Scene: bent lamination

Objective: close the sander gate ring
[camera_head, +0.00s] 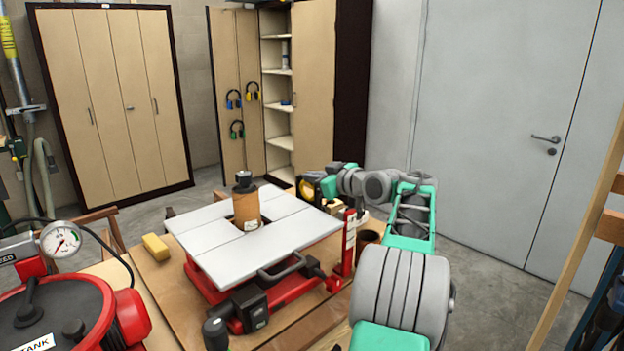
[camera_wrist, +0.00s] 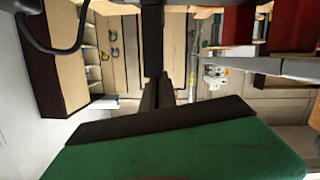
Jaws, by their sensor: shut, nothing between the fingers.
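The sander (camera_head: 255,245) stands on a wooden bench, with a pale grey split top, a red base and an upright orange-brown drum (camera_head: 246,210) with a black knob. I cannot pick out the gate ring for certain. A black bar handle (camera_head: 282,266) is on its front edge. My gripper (camera_head: 309,180) is at the far right side of the top, partly hidden by my arm, to the right of the drum and apart from it. In the wrist view my gripper (camera_wrist: 153,45) shows dark fingers shut with nothing between them. Red parts (camera_wrist: 288,25) show at upper right there.
A yellow block (camera_head: 155,247) lies left of the sander. A red tank with a gauge (camera_head: 60,240) fills the lower left. A red upright tool (camera_head: 348,243) stands right of the top. Cabinets (camera_head: 110,105) and a grey door (camera_head: 500,130) are behind.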

